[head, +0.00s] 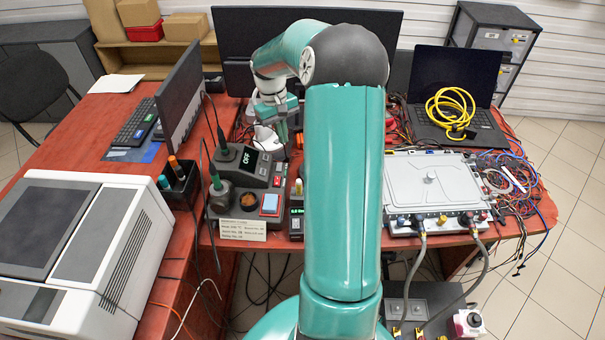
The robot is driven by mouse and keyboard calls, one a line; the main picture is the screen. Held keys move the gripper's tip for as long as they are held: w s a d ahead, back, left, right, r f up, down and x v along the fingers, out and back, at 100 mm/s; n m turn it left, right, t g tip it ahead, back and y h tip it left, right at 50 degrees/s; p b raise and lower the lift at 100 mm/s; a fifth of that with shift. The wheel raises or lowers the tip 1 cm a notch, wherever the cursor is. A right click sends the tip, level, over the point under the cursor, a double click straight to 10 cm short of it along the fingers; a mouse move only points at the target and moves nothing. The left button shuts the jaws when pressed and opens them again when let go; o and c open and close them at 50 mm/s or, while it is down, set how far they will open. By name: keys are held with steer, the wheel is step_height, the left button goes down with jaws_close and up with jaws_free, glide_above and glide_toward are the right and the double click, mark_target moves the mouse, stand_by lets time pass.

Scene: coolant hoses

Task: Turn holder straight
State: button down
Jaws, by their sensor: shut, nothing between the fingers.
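A dark soldering-iron holder (222,197) stands on the bench left of my arm, with a green-handled iron (215,178) in it. It is part of, or right beside, a grey soldering station (252,167) whose display reads OFF. I cannot tell from here exactly how far the holder is turned. My gripper (283,130) hangs behind the station, up and to the right of the holder and apart from it. Its fingers are small and partly lost against the clutter; they look shut and empty.
A label card (242,229) stands in front of the station. A pen cup (180,182) and a monitor (180,95) are to the left. A metal unit (432,180) with two hoses (423,262) and a laptop (455,90) with a yellow coil (450,108) are right. Loose cables crowd the bench.

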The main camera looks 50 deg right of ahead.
steer(key=d+f, duration=0.3)
glide_toward(302, 172)
steer(key=shift+y, duration=0.3)
steer(key=f, duration=0.1)
steer(key=s+a+f, duration=0.1)
steer(key=f, duration=0.1)
steer(key=s+a+f, duration=0.1)
steer(key=f, duration=0.1)
steer(key=shift+a+f, duration=0.15)
steer(key=shift+f, duration=0.05)
steer(key=s, duration=0.2)
steer(key=shift+s+a, duration=0.35)
steer(key=shift+a, duration=0.05)
steer(key=shift+s+a+f, duration=0.15)
steer(key=shift+s+f, duration=0.05)
steer(key=shift+s, duration=0.2)
